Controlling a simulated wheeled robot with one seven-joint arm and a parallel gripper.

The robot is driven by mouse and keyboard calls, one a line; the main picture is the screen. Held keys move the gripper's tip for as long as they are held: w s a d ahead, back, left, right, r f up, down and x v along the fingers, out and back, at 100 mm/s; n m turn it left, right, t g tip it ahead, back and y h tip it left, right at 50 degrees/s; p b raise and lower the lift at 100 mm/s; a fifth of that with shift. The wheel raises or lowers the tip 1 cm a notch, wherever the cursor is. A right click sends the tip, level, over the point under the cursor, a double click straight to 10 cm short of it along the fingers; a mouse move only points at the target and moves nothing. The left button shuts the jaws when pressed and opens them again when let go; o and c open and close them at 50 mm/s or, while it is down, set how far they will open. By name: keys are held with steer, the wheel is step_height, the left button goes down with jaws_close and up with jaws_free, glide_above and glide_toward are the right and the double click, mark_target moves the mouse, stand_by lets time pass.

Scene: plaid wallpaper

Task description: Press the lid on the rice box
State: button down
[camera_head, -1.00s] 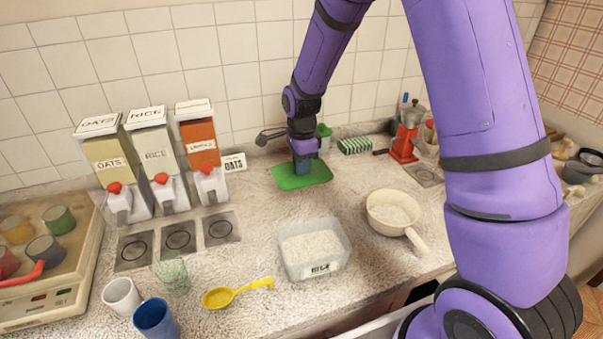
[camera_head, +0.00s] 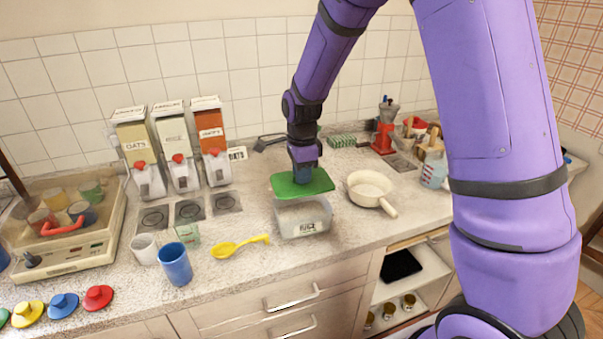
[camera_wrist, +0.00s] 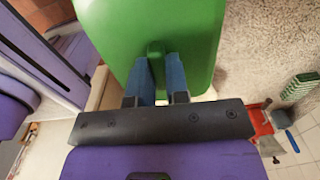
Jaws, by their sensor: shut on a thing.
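The green lid (camera_head: 316,184) is in my gripper (camera_head: 304,172), which is shut on the raised handle on its top. In the wrist view the two blue fingers of my gripper (camera_wrist: 158,70) pinch that handle, and the lid (camera_wrist: 190,30) hides what lies below it. The rice box (camera_head: 303,228), a clear tub with a label on its front, stands on the counter under the lid. The lid covers its opening in the head view and appears slightly above the rim and a bit tilted; I cannot tell whether it touches.
A cream pan (camera_head: 370,187) stands close to the right of the box. Dispensers (camera_head: 178,150) stand at the back left. The counter in front of the box is mostly clear.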

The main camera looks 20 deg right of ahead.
steer(key=shift+f, duration=3.2)
steer(key=shift+f, duration=0.3)
steer(key=c, duration=0.5)
jaws_free()
steer(key=shift+c, duration=0.2)
steer(key=shift+r, duration=0.1)
steer(key=shift+r, duration=3.45)
jaws_close()
